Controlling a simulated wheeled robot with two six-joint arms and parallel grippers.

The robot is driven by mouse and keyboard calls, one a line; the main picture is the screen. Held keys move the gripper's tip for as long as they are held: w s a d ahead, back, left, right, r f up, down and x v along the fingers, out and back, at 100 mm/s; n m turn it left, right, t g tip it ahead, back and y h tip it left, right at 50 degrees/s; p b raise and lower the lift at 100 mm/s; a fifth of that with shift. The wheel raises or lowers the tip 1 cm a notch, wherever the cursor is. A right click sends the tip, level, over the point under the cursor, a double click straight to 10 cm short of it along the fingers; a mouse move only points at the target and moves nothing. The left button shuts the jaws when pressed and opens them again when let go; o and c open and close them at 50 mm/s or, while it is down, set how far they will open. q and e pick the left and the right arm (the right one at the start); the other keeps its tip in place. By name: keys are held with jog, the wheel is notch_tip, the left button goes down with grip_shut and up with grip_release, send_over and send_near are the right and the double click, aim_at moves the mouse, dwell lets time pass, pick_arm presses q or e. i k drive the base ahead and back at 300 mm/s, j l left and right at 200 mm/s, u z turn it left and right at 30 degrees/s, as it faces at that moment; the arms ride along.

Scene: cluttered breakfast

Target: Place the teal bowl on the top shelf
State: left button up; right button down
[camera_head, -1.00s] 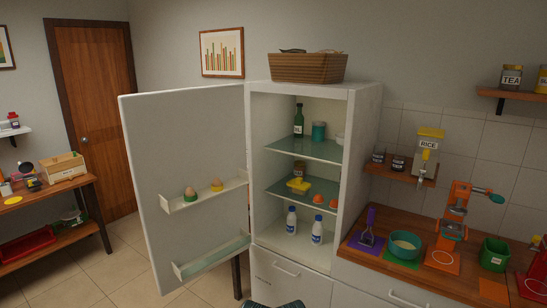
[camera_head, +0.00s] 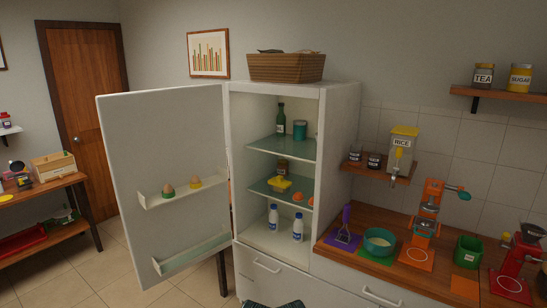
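The teal bowl (camera_head: 380,249) stands upright on a green mat (camera_head: 365,256) on the wooden counter, right of the fridge. Its inside shows something pale. The fridge (camera_head: 340,150) stands open. Its top shelf (camera_head: 270,147) is a glass shelf holding a green bottle (camera_head: 281,121) and a teal canister (camera_head: 299,130). The front left of that shelf is bare. Neither of my grippers shows in the head view.
The open fridge door (camera_head: 165,150) swings out left, with eggs on its rack. A purple-handled tool (camera_head: 346,225) stands left of the bowl, an orange machine (camera_head: 427,215) right of it. A middle shelf (camera_head: 262,186) and milk bottles (camera_head: 297,226) lie below the top shelf.

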aim_at(378, 242)
jog(key=i+j+z, duration=0.1)
jog(key=i+z, duration=0.25)
jog(key=i, duration=0.9)
